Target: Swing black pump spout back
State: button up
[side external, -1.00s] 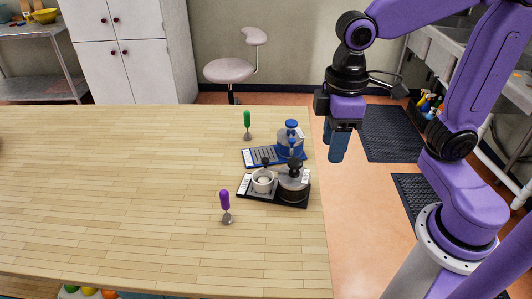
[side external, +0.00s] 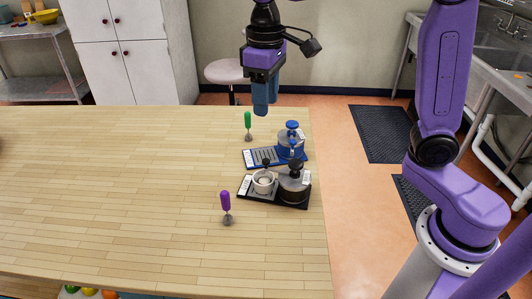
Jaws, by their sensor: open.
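The black pump (side external: 294,186) is a squat grey-brown jar with a black top, standing at the right end of a black tray (side external: 284,204) near the table's right edge. A pale cup (side external: 263,184) stands on the left part of that tray. A small black tip (side external: 265,162) shows above the cup; whether it is the pump's spout is too small to tell. My gripper (side external: 265,108) hangs with its blue fingers pointing down, above and behind both pumps in the picture. It is open and empty, and touches nothing. The gap between the fingers is hard to see from here.
A similar blue pump (side external: 290,148) on a blue tray (side external: 261,162) stands just behind the black one. A green-handled tool (side external: 248,121) and a purple-handled tool (side external: 226,201) stand upright on the wooden table (side external: 120,190).

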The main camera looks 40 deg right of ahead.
aim_at(266, 160)
notch_tip(266, 160, down, 15)
jog(key=shift+r, duration=0.1)
dwell(0.3)
jog(key=shift+c, duration=0.4)
grip_shut()
